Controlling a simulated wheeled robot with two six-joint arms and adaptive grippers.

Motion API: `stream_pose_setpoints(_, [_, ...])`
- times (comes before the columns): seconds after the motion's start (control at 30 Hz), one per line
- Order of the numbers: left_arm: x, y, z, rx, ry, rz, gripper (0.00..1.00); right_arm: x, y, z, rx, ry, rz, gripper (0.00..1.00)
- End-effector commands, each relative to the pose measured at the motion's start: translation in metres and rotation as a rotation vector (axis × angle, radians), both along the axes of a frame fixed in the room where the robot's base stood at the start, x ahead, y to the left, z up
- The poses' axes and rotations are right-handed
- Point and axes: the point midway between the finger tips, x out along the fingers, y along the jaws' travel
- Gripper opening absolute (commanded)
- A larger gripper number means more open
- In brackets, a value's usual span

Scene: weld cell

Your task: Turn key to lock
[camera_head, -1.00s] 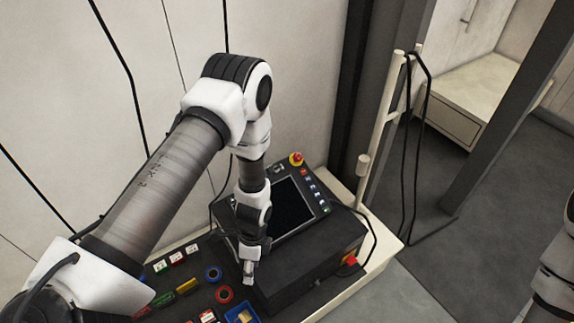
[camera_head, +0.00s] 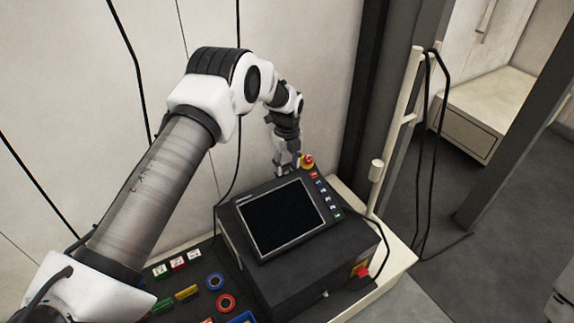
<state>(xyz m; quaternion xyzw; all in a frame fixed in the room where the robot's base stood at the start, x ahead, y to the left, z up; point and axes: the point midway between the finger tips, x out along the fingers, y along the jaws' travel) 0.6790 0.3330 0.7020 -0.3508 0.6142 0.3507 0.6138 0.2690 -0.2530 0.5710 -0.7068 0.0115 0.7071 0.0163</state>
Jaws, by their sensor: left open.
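The teach pendant (camera_head: 279,216) lies tilted on a dark box, with a black screen and a column of small buttons. My left gripper (camera_head: 287,168) is open at the pendant's far edge, just left of the red emergency stop knob (camera_head: 307,161). Its fingers straddle the spot where a small key switch showed earlier. The key itself is hidden or too small to make out, and I cannot tell whether the fingers touch it. My right gripper is not in view.
The dark box (camera_head: 318,268) stands on a pale bench, with a red-and-yellow switch (camera_head: 361,271) on its right side. A pale post (camera_head: 402,115) with hanging black cables stands at right.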

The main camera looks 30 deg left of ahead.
Motion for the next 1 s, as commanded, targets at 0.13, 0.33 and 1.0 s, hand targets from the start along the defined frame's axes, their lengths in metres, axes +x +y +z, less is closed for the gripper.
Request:
stream_pose_setpoints(0.13, [0.0000,-0.0001,-0.0035,0.000,0.000,0.000,0.50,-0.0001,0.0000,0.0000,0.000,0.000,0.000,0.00])
stream_pose_setpoints(0.33, [-0.0001,-0.0002,-0.0034,0.000,0.000,0.001,0.18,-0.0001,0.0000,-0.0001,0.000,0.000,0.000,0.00])
stream_pose_setpoints(1.0, [-0.0014,0.0002,-0.0027,-0.026,-0.043,0.099,0.00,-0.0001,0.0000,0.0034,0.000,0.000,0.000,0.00])
